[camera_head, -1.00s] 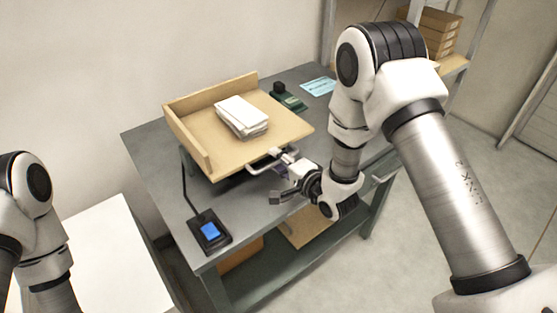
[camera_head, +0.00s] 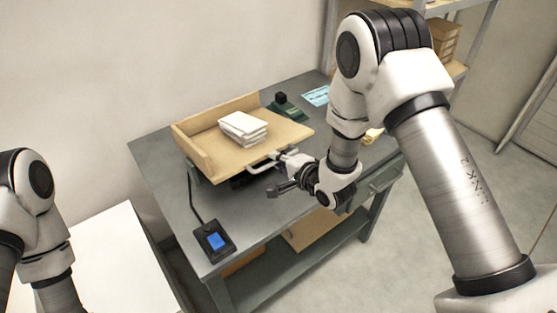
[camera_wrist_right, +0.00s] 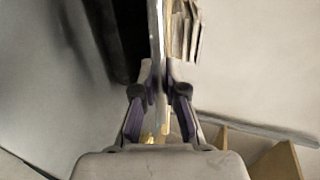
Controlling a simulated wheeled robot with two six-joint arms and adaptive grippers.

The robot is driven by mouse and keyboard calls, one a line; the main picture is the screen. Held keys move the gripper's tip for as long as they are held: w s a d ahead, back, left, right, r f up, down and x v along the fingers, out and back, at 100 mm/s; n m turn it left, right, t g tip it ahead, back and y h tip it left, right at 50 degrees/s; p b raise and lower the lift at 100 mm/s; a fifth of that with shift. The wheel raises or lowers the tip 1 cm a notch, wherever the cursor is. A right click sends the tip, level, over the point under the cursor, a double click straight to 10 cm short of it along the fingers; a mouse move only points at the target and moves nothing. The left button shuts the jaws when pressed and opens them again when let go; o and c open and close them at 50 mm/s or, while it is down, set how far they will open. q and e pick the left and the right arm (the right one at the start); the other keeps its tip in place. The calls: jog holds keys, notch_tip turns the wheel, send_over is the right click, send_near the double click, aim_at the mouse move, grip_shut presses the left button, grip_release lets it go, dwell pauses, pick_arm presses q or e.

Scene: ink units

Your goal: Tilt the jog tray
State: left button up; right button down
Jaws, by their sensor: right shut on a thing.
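The jog tray (camera_head: 282,128) is a pale wooden board with raised walls on its left and back sides. It sits tilted above the grey table, its handle side raised. A stack of white paper (camera_head: 243,128) lies on it towards the back. A pale bar handle (camera_head: 262,165) runs along its front right edge. My right gripper (camera_head: 284,160) is shut on this handle. In the right wrist view the fingers (camera_wrist_right: 160,92) close on a thin upright bar, and the stack's edges show beyond. My left gripper is out of view; only my left arm shows.
A green tool (camera_head: 287,110) and a blue card (camera_head: 317,96) lie behind. Shelves with boxes (camera_head: 445,40) stand at back right.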

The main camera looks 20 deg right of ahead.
jog(key=shift+w+r, duration=0.15)
jog(key=shift+r, duration=0.1)
jog(key=c, duration=1.2)
grip_release()
jog(key=shift+f, duration=0.1)
jog(key=shift+s+d, duration=0.15)
jog(key=shift+s, duration=0.2)
jog(key=v, duration=1.1)
jog(key=shift+s, duration=0.15)
